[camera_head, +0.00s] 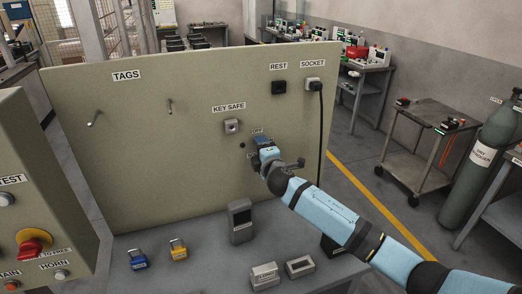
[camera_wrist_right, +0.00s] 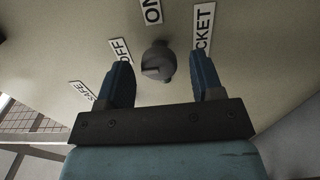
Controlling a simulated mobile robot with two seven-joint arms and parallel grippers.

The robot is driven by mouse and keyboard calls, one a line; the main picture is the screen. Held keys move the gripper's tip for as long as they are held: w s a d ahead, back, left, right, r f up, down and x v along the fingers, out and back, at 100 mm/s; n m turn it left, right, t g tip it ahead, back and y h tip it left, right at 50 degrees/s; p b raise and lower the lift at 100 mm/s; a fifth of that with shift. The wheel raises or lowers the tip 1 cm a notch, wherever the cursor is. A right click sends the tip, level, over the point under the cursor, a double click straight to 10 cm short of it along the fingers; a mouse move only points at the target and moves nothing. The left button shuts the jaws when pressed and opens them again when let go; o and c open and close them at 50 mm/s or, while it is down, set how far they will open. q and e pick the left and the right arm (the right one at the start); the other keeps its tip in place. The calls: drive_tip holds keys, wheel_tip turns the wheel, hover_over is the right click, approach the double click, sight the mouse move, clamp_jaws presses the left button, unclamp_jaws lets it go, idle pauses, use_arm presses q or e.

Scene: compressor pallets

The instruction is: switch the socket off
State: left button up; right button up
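A dark round knob (camera_wrist_right: 158,62) is on the beige panel in the right wrist view, near the ON label (camera_wrist_right: 152,11) and the OFF label (camera_wrist_right: 121,50). I cannot tell which label it points to. My right gripper (camera_wrist_right: 163,66) is open, with one blue finger on each side of the knob and a visible gap to both. In the head view the right gripper (camera_head: 262,146) is in front of the panel and hides the knob. The socket (camera_head: 313,84) at the panel's upper right has a black cable hanging from it. My left gripper is not in view.
The panel (camera_head: 180,120) also bears a key safe (camera_head: 231,126), a black rest holder (camera_head: 279,87) and two tag hooks. On the grey bench below are a blue padlock (camera_head: 138,260), a yellow padlock (camera_head: 178,249) and a grey handheld device (camera_head: 241,221).

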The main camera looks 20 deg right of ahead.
drive_tip(key=s+b, duration=0.1)
drive_tip(key=s, duration=1.3)
drive_tip(key=shift+d, duration=0.25)
